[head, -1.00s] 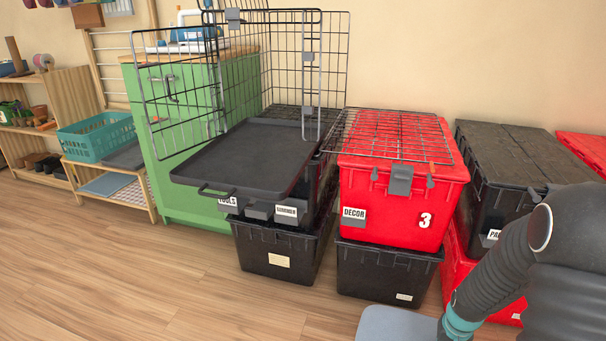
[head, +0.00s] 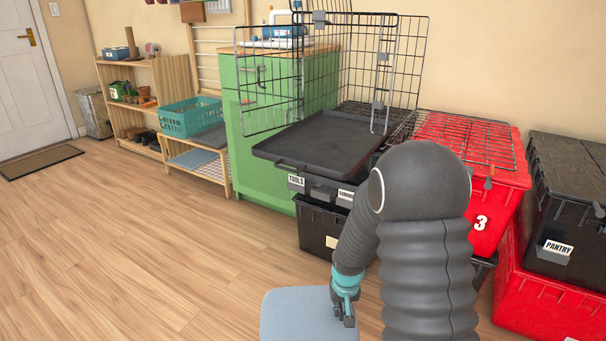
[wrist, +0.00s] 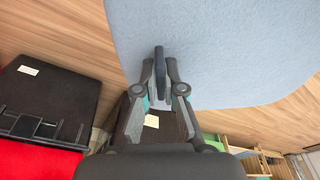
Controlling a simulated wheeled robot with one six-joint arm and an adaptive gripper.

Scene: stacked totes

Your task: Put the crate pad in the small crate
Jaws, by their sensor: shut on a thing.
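The crate pad (head: 294,316) is a flat light blue-grey pad with rounded corners, low over the floor at the bottom of the head view. It fills the upper part of the wrist view (wrist: 225,50). My gripper (head: 345,308) is shut on the pad's edge; its fingers (wrist: 161,68) show there in the wrist view. The wire crate (head: 383,57) stands on stacked totes beyond my arm, its wire panels standing up. A dark tray (head: 320,140) sticks out of its front. Its lower right part is partly hidden by my arm.
Black totes (head: 315,225) stand under the crate. A red tote (head: 505,190) with a wire panel (head: 465,140) on top stands to the right, beside a black tote (head: 560,190). A green cabinet (head: 265,170) stands left. The wooden floor (head: 150,240) at left is clear.

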